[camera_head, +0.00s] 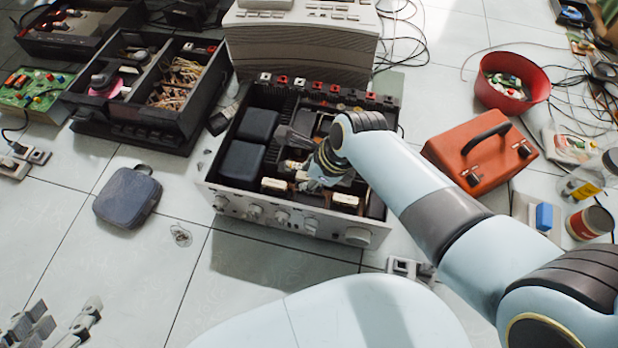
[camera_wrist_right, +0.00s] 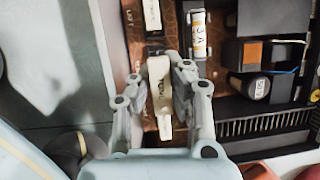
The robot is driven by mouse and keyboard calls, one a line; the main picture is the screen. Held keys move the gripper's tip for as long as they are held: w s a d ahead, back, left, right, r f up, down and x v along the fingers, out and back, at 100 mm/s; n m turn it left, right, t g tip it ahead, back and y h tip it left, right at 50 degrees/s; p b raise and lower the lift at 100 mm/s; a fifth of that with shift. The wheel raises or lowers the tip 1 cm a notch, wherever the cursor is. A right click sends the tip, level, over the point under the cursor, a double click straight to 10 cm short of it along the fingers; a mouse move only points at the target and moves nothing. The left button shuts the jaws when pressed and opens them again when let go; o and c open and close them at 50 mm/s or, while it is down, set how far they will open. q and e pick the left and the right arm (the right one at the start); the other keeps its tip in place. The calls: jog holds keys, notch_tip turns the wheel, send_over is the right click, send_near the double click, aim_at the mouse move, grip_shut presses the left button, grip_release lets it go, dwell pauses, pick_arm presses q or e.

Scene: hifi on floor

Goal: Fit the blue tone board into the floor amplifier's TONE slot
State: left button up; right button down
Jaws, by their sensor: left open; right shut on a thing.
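The floor amplifier (camera_head: 290,215) stands open-topped on the tiles, its silver knobbed front facing me. My right gripper (camera_head: 318,182) is down inside its front middle part. In the right wrist view this gripper (camera_wrist_right: 162,76) is shut on a narrow piece with a white lettered top, apparently the tone board (camera_wrist_right: 160,92). I see no blue on it from here. Brown circuit board lies below and around it. The fingers hide the slot, and I cannot tell how deep the piece sits. My left gripper (camera_head: 55,326) is open and empty over the floor at lower left.
White-topped modules (camera_head: 275,184) stand beside the right gripper in the amplifier. Black blocks (camera_head: 243,162) fill its left side. A dark parts tray (camera_head: 150,85), an orange case (camera_head: 480,155) and a red bowl (camera_head: 512,82) surround it. The front-left floor is mostly clear.

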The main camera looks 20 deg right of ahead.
notch_tip(320, 180, down, 2)
jog(key=shift+s+f+b, duration=0.1)
jog(key=shift+s+b, duration=0.05)
jog(key=shift+b, duration=0.55)
jog(key=shift+f, duration=0.1)
jog(key=shift+f+b, duration=0.45)
jog(key=shift+b, duration=0.3)
jog(key=shift+f+b, duration=0.6)
jog(key=shift+f, duration=0.05)
pick_arm(q)
jog(key=w+d+r+m+t+h, duration=0.1)
jog(key=w+d+r+t, duration=0.1)
jog(key=w+r+t, duration=0.6)
jog(key=shift+w+r+m+t+h, duration=0.35)
jog(key=shift+r+t, duration=0.75)
jog(key=shift+r, duration=1.5)
pick_arm(e)
jog(key=shift+f, duration=0.15)
pick_arm(q)
jog(key=shift+r+p, duration=0.45)
jog(key=shift+r, duration=0.4)
jog(key=shift+f+b, duration=0.45)
jog(key=shift+f, duration=0.15)
pick_arm(e)
jog(key=shift+f, duration=0.8)
